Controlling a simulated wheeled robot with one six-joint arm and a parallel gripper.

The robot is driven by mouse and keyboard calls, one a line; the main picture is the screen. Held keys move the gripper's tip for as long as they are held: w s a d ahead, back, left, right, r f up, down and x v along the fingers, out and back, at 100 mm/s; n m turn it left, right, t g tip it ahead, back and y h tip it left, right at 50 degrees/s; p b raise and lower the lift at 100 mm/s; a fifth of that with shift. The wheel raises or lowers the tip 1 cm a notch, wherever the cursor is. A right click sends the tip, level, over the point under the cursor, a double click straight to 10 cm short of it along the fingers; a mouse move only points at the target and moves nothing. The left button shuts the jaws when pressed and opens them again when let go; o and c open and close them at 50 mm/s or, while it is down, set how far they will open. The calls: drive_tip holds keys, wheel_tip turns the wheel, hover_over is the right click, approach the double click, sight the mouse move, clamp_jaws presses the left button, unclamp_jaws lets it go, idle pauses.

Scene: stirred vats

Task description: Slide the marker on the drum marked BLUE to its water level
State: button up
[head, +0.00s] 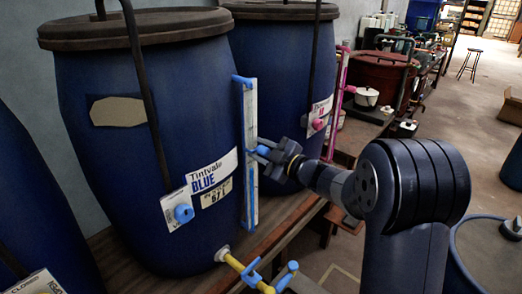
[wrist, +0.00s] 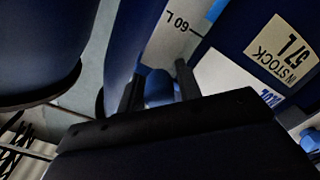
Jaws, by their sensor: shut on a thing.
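The drum marked BLUE (head: 95,175) is a tall dark blue barrel with a dark lid and a "Tintvale BLUE" label (head: 212,176). A pale upright gauge strip (head: 251,185) with blue end pieces runs up its right side. My gripper (head: 264,151) is at the strip's mid-height, shut on the small blue marker (head: 261,149). In the wrist view the blue marker (wrist: 158,93) sits between the two dark fingers, close to the "60 L" line on the scale (wrist: 172,35).
A stock card (wrist: 282,48) shows beside the gauge in the wrist view. A yellow tap pipe (head: 247,272) with blue handles sticks out low in front. Another blue drum (head: 275,85) with a pink-ended gauge stands behind. Open floor (head: 465,110) lies at the far right.

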sight(252, 166)
clamp_jaws()
drive_tip(key=shift+f, duration=0.15)
wheel_tip(252, 166, down, 7)
drive_tip(key=b, duration=0.6)
drive_tip(key=shift+f, duration=0.15)
drive_tip(key=o, duration=0.9)
unclamp_jaws()
drive_tip(key=shift+c, duration=0.2)
